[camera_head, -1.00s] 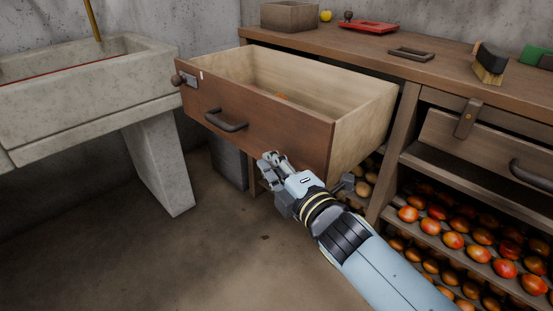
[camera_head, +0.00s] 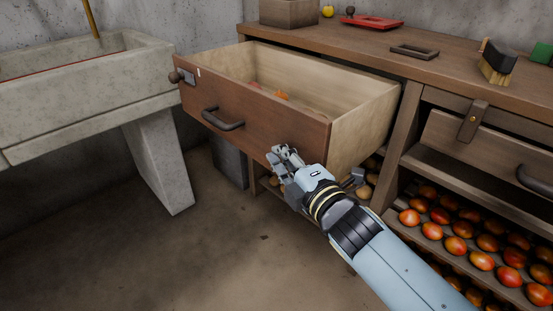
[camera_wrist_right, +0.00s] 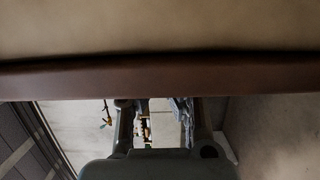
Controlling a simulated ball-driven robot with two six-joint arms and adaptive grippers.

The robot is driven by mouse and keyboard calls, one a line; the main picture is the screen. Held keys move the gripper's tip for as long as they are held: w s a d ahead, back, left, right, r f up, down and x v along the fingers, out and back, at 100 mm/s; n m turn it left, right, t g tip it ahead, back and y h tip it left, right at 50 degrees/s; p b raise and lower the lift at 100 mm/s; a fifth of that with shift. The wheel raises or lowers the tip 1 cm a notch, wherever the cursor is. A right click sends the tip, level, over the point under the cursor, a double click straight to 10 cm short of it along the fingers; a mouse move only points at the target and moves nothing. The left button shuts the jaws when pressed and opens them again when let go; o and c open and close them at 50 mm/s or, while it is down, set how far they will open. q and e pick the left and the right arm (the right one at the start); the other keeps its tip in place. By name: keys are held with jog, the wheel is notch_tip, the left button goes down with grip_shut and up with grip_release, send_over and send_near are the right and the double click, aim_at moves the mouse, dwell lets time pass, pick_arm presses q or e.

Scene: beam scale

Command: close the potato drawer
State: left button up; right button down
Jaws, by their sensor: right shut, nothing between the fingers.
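The wooden drawer (camera_head: 265,115) stands pulled far out of the bench, with a reddish-brown front, pale sides and a dark handle (camera_head: 222,119). A few small orange and reddish things lie inside; most of its floor is hidden. My right gripper (camera_head: 279,155) is shut and empty at the lower right part of the drawer front. Whether it touches the front cannot be told. In the right wrist view, a brown wooden band (camera_wrist_right: 160,77) crosses close in front of the camera, above the gripper body. My left gripper is not in view.
A stone sink (camera_head: 80,95) stands at left. The bench top (camera_head: 370,50) holds a box (camera_head: 289,12), a red tray (camera_head: 371,22) and a brush (camera_head: 496,62). Shelves of red-orange fruit (camera_head: 455,245) and a second drawer (camera_head: 490,150) are at right. The floor in front is clear.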

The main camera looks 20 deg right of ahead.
jog(key=w+d+b, duration=0.1)
jog(key=w+d, duration=0.1)
jog(key=d, duration=0.4)
jog(key=w+d+b, duration=0.1)
jog(key=w+d, duration=0.2)
jog(key=d, duration=0.4)
jog(key=w+d+b, duration=0.2)
jog(key=d, duration=0.5)
jog(key=shift+w+d+f, duration=0.1)
jog(key=shift+w, duration=0.05)
jog(key=shift+w+d, duration=0.2)
jog(key=shift+d, duration=0.3)
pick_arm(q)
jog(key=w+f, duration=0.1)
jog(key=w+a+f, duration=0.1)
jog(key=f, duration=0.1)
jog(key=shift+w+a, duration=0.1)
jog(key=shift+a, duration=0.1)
pick_arm(e)
jog(key=shift+a, duration=0.15)
